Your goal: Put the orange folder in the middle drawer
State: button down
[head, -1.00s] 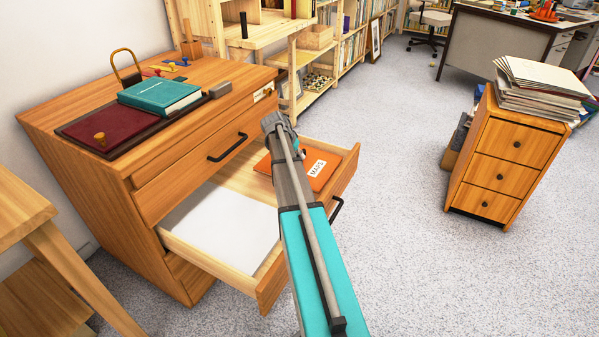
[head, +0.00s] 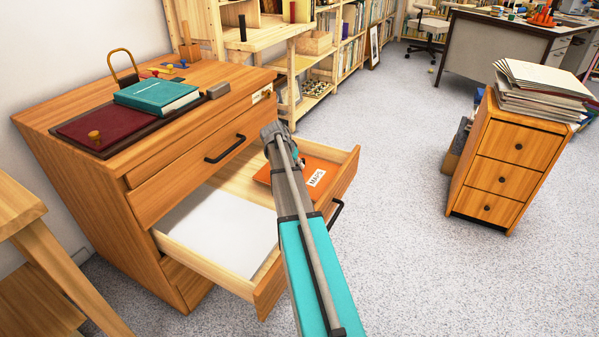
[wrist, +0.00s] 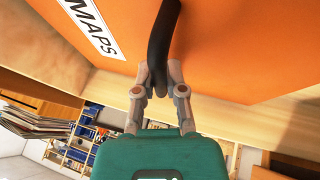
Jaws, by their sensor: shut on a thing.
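The orange folder (head: 307,171), labelled MAPS, is inside the pulled-out middle drawer (head: 266,290), in its right part. My gripper (wrist: 160,78) is shut on a black curved strap or handle that lies against the folder. The gripper's fingers are hidden in the head view. I cannot tell whether the folder touches the drawer bottom.
White paper (head: 222,232) lies in the drawer's left part. The cabinet top carries a teal book (head: 157,95) and a dark red pad (head: 100,127). A small cabinet (head: 505,170) with stacked papers stands right. The floor between is clear.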

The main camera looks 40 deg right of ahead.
jog(key=shift+f+b, duration=0.75)
jog(key=shift+f, duration=0.35)
jog(key=shift+f, duration=0.1)
jog(key=c, duration=0.7)
grip_release()
jog(key=p+v, duration=0.4)
jog(key=v, duration=0.1)
jog(key=shift+r+p, duration=0.35)
jog(key=shift+p+v, duration=2.85)
jog(key=shift+v, duration=0.5)
jog(key=shift+s+a+f, duration=0.1)
jog(key=shift+a, duration=0.1)
